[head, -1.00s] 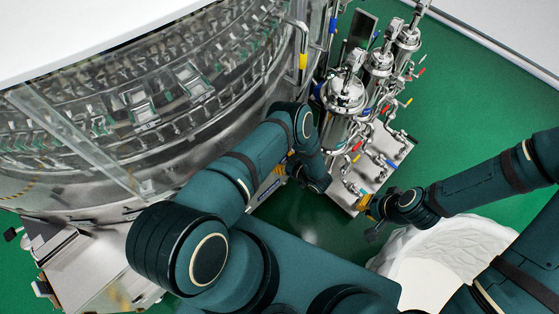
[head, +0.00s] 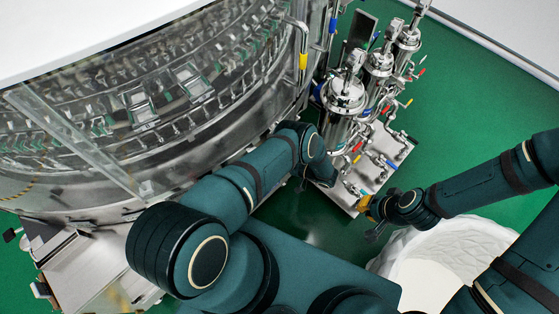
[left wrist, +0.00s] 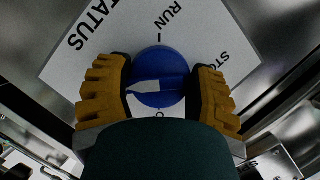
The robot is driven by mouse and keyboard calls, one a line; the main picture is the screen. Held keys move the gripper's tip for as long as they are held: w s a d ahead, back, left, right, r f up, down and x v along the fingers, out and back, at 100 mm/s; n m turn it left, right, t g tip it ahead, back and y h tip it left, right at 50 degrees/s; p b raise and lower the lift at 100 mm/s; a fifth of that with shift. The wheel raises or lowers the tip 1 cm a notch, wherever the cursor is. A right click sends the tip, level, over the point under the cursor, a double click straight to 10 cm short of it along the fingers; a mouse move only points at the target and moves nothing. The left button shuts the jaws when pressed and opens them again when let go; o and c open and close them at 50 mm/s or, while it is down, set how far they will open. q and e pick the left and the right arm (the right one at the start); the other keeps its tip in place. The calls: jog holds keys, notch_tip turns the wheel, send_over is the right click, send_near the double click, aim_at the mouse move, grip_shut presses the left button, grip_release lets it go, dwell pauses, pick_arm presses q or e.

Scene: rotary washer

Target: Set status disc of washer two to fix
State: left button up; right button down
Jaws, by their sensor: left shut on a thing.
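In the left wrist view the blue round status disc (left wrist: 160,75) sits on a white plate (left wrist: 105,50) marked STATUS. RUN is printed above the disc, the start of STOP is at the right, and a label below is mostly hidden. A white patch on the disc lies left of its middle. My left gripper (left wrist: 162,95) is shut on the disc, its yellow fingers on the left and right sides. The head view hides this gripper and disc behind my left arm. My right gripper (head: 369,213) is apart, near the steel base plate; its finger opening is unclear.
A large round steel washer (head: 160,165) fills the left of the head view. Steel filter housings (head: 343,95) with pipes and coloured valve handles stand on the base plate (head: 402,148). A white ribbed bin (head: 455,255) is at lower right. Green floor (head: 470,110) is clear on the right.

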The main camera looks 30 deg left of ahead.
pick_arm(q)
jog(key=shift+a, duration=0.1)
dwell(0.3)
jog(key=o, duration=1.2)
jog(key=shift+r, duration=0.1)
jog(key=shift+o, duration=0.2)
jog(key=v, duration=1.2)
